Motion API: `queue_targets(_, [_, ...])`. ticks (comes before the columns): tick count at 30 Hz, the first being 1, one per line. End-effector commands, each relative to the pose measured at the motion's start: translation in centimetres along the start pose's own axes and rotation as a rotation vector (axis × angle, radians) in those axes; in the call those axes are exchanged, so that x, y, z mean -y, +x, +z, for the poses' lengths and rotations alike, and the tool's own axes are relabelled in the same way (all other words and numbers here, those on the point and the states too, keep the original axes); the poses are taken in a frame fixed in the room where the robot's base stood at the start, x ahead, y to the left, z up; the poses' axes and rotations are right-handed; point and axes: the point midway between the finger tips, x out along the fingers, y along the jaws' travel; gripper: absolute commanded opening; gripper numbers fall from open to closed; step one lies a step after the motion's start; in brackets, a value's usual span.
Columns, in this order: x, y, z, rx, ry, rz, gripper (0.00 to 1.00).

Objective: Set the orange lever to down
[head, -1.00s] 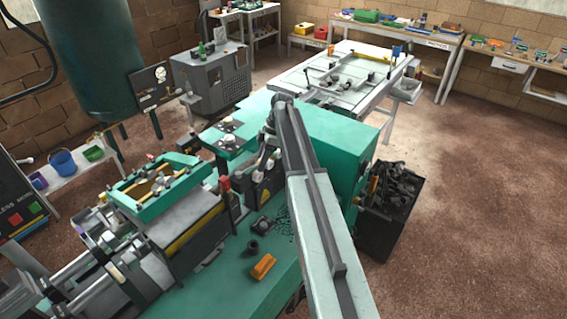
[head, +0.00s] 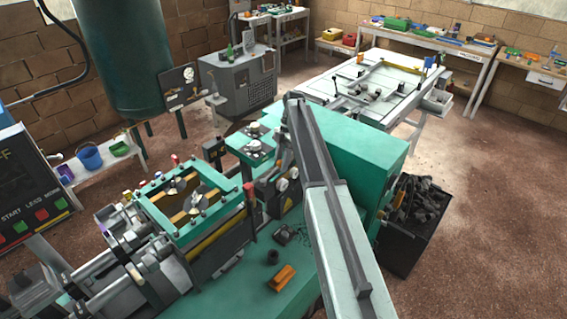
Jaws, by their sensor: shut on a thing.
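A short orange piece (head: 281,277) lies or sits on the green bench top near the bottom of the head view. It is the clearest orange part on the machine. I cannot tell for sure whether it is the orange lever, or which way a lever is set. My arm rises from the bottom edge and bends at its far end, above the green machine (head: 362,150). My gripper is hidden behind the arm, so its fingers and what they hold do not show.
A green-framed press (head: 185,205) with steel rods stands left of my arm. A red-topped post (head: 249,196) rises beside it. A black bin of dark scraps (head: 415,215) stands on the right. Open brown floor (head: 490,200) lies beyond it.

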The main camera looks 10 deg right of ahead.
Motion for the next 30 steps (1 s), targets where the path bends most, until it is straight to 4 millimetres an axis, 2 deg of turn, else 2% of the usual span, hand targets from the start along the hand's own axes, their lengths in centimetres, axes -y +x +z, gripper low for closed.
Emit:
queue_targets(11, [-0.3,0.4,-0.7,0.0,-0.01,-0.003,0.0])
queue_targets(12, [-0.3,0.4,-0.7,0.0,-0.011,-0.003,0.39])
queue_targets(14, [-0.3,0.4,-0.7,-0.001,-0.011,-0.003,0.52])
queue_targets(24, [-0.1,0.0,-0.5,-0.001,-0.007,-0.003,0.52])
queue_targets(30, [-0.1,-2.4,-0.6,-0.001,-0.006,-0.002,0.52])
